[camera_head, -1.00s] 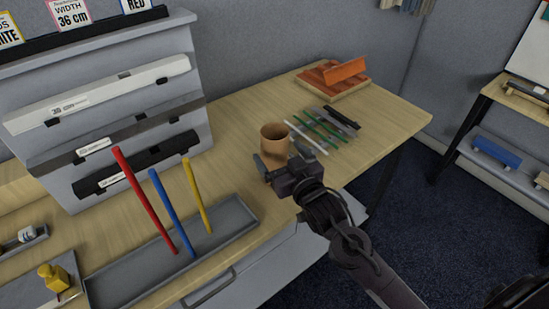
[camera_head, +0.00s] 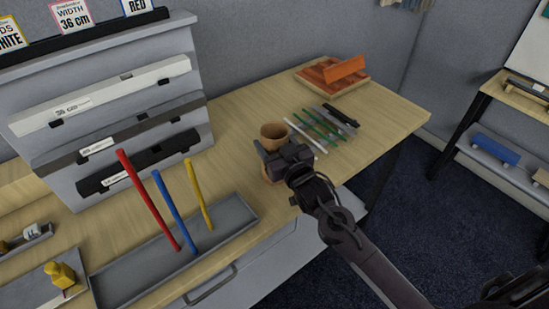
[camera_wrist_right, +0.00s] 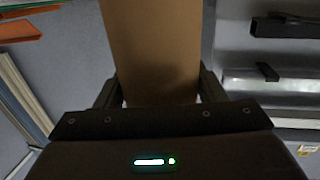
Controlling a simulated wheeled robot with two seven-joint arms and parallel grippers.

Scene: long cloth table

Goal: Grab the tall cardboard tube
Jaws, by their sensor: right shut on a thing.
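The tall cardboard tube (camera_head: 274,131) is brown and open at the top. It stands upright on the wooden table, right of the grey tray. My right gripper (camera_head: 271,156) is shut on it below its rim, and the gripper body hides part of its lower side. In the right wrist view the tube (camera_wrist_right: 152,50) fills the space between the two fingers (camera_wrist_right: 160,90). My left gripper is not in view.
A grey tray (camera_head: 115,290) with red, blue and yellow rods leaning up is left of the tube. Several thin rods (camera_head: 322,128) lie behind it to the right. An orange wooden item (camera_head: 335,76) sits at the far corner. A stepped rack (camera_head: 60,70) stands at left.

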